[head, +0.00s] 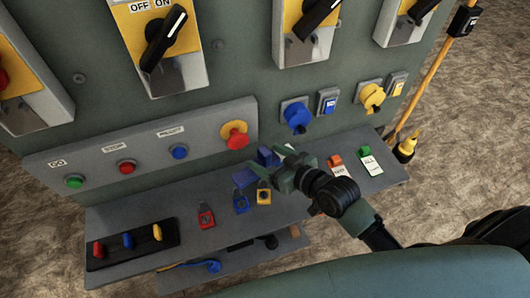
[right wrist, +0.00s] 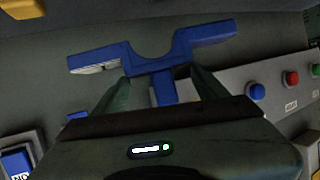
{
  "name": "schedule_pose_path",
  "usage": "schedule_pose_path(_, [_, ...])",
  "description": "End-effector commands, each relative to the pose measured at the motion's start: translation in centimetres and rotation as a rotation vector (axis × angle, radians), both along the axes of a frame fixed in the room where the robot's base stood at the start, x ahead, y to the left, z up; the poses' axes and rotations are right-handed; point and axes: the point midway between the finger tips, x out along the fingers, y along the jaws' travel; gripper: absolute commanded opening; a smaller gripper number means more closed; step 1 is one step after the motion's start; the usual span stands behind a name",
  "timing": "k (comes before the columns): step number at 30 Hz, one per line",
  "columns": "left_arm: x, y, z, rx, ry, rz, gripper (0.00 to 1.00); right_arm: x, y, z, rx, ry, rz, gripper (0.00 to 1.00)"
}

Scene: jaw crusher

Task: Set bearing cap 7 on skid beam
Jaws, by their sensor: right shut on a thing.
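My right gripper (head: 282,167) is shut on a blue bearing cap (right wrist: 118,58), a saddle-shaped piece with a half-round notch and two flat ears. In the right wrist view the fingers (right wrist: 160,78) hold it by its middle, with the notch facing away from the palm. In the head view the cap (head: 246,178) is partly hidden by the gripper and appears over the grey shelf (head: 315,207); I cannot tell whether it touches anything. No number is readable on it. I cannot make out a skid beam in either view. My left gripper is not in view.
Red, blue and yellow padlock-like pieces (head: 206,218) lie on the shelf, with orange and green tags (head: 368,163) to the right. A black tray (head: 130,246) with several coloured pieces is at left. The panel (head: 225,82) with knobs and buttons rises behind. A lower shelf holds a blue item (head: 213,266).

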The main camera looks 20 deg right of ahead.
Motion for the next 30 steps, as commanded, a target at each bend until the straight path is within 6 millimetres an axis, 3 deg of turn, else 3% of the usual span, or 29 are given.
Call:
schedule_pose_path(9, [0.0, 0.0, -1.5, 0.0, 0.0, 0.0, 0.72, -9.1, -0.3, -0.1, 0.001, -0.002, 0.001, 0.0])
schedule_pose_path(15, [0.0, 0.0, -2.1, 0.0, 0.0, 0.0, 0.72, -13.2, -0.5, 0.1, 0.002, -0.004, 0.0, 0.0])
schedule_pose_path(21, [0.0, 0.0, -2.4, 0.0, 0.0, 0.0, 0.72, -15.5, -0.6, 0.2, 0.001, -0.006, -0.001, 0.0])
schedule_pose_path(30, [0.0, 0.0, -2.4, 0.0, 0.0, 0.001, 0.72, -16.3, -0.6, 0.3, 0.001, -0.01, 0.0, 0.0])
